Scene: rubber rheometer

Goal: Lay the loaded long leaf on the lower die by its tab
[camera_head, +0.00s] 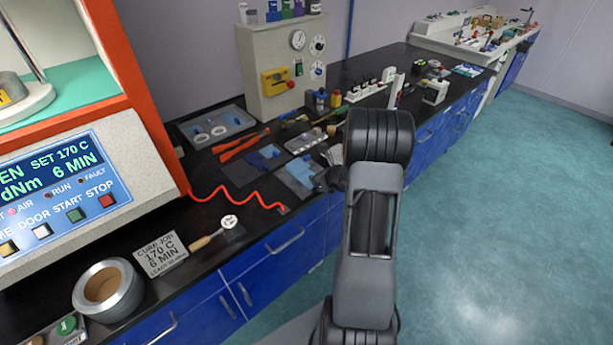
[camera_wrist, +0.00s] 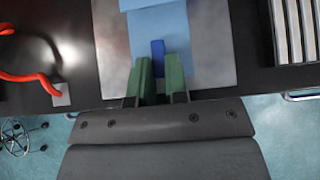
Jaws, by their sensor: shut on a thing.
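In the wrist view my gripper (camera_wrist: 159,82) has two green fingers shut on a dark blue tab (camera_wrist: 158,57). The tab lies at the near edge of a light blue sheet, which looks like the long leaf (camera_wrist: 158,28). The leaf is over a grey plate (camera_wrist: 215,60) on the black bench; I cannot tell whether it touches. Whether a sample lies on the leaf does not show. In the head view my arm hides the gripper. A round metal part, perhaps the lower die (camera_head: 32,101), is partly visible inside the orange-framed press (camera_head: 150,120) at left.
A red cord (camera_head: 238,193) curls along the bench front. A metal ring (camera_head: 108,288), a sign card (camera_head: 161,254) and a wooden-handled tool (camera_head: 208,240) stand before the press. Orange-handled tools (camera_head: 240,146) and trays crowd the bench. Floor at right is clear.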

